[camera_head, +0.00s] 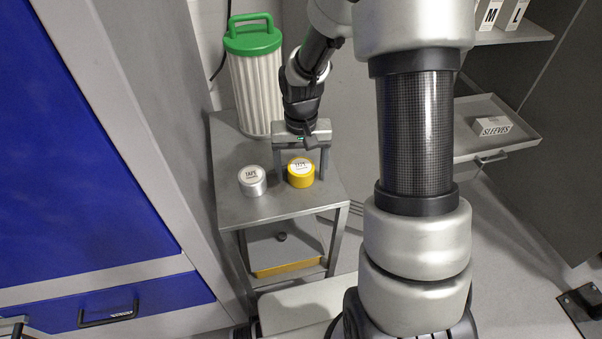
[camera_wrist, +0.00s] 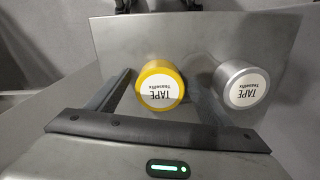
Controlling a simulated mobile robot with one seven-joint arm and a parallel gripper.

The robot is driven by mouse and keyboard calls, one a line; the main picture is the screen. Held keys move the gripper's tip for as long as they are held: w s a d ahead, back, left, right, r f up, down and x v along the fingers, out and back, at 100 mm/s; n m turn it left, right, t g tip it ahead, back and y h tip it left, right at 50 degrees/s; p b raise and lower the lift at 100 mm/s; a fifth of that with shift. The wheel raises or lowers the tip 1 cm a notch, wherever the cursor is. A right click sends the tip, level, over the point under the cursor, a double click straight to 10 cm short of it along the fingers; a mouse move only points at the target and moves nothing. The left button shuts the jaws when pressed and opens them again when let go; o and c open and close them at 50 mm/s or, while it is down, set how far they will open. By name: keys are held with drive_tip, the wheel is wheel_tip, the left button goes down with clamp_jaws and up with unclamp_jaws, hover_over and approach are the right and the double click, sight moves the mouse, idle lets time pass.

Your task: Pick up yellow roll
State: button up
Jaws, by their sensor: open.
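The yellow roll (camera_head: 301,180) stands upright on the small grey table (camera_head: 225,180), with a white "TAPE" label on top; it also shows in the wrist view (camera_wrist: 161,95). My gripper (camera_head: 302,168) is above it, pointing down, open, with one finger on each side of the roll. In the wrist view, the roll lies between the two fingers (camera_wrist: 162,78), with a visible gap at the left finger. A silver tape roll (camera_head: 252,189) stands just left of it, and on the right in the wrist view (camera_wrist: 242,85), close to the other finger.
A white ribbed canister (camera_head: 259,90) with a green lid stands at the table's back. A lower shelf holds a tray (camera_head: 285,268) with a yellow front. A blue cabinet (camera_head: 80,140) is at left. A shelf tray (camera_head: 490,145) with a "SLEEVES" box is at right.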

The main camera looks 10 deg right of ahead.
drive_tip(key=shift+c, duration=0.3)
drive_tip(key=c, duration=1.2)
drive_tip(key=shift+r, duration=0.15)
